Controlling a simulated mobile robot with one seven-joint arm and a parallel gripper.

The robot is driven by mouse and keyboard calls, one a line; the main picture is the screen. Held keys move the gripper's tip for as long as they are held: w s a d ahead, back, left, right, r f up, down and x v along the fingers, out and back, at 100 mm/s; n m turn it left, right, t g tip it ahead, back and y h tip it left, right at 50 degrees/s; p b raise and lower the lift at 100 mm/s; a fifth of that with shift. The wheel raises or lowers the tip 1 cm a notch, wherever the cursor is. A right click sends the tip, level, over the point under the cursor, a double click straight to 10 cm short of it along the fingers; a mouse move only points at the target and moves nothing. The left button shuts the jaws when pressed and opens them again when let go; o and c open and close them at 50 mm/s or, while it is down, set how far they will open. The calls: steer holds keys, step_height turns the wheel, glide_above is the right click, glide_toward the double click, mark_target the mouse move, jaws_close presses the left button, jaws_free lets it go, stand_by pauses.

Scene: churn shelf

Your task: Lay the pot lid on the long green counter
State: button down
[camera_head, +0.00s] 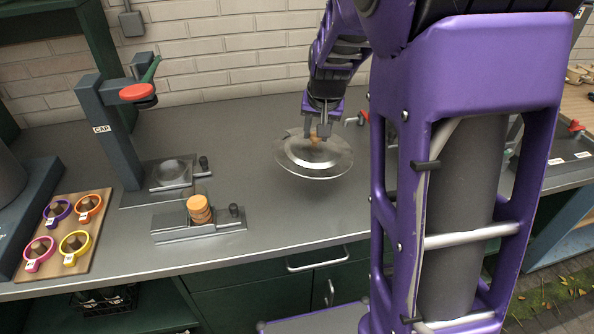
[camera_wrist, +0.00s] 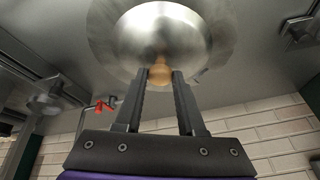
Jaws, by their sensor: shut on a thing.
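The pot lid (camera_head: 314,155) is a round metal disc with a pale rim and a small wooden knob. My gripper (camera_head: 318,132) is shut on the knob, at the right of the middle of the counter. In the wrist view the lid (camera_wrist: 160,38) fills the top, and the gripper fingers (camera_wrist: 163,76) close on the orange-brown knob. The long counter (camera_head: 270,213) has a grey top and dark green fronts. The lid is over the grey top; I cannot tell whether it touches it or hangs just above.
A press marked CAP (camera_head: 120,130) stands at the left back. In front of it is a metal fixture (camera_head: 212,228) with orange discs (camera_head: 198,208). A wooden board (camera_head: 78,262) with several coloured rings lies at the far left. The counter around the lid is largely clear, with a brick wall behind.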

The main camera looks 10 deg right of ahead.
mark_target(289, 141)
steer(key=w+a+m+b, duration=0.1)
steer(key=w+a+m+h, duration=0.1)
steer(key=shift+w+a+f+b, duration=0.15)
steer(key=shift+w+b, duration=0.2)
steer(key=shift+w, duration=0.05)
steer(key=shift+w+a+m+g+h+b, duration=0.3)
steer(key=shift+m+h+b, duration=0.1)
steer(key=shift+m, duration=0.2)
steer(key=w+m+b, duration=0.1)
steer(key=m, duration=0.1)
steer(key=a+r+m+g+h, duration=0.1)
steer(key=shift+w+a+r+m+h+b, duration=0.1)
steer(key=shift+w+r+m+h+b, duration=0.05)
steer(key=shift+w+m+h+b, duration=0.2)
steer(key=shift+w+a+r+m+g, duration=0.15)
steer(key=shift+w+r+m+g, duration=0.2)
steer(key=shift+m, duration=0.2)
step_height(289, 141, down, 10)
steer(key=shift+r+b, duration=0.2)
steer(key=shift+b, duration=0.7)
steer(key=shift+f, duration=0.15)
steer(key=c, duration=0.5)
jaws_free()
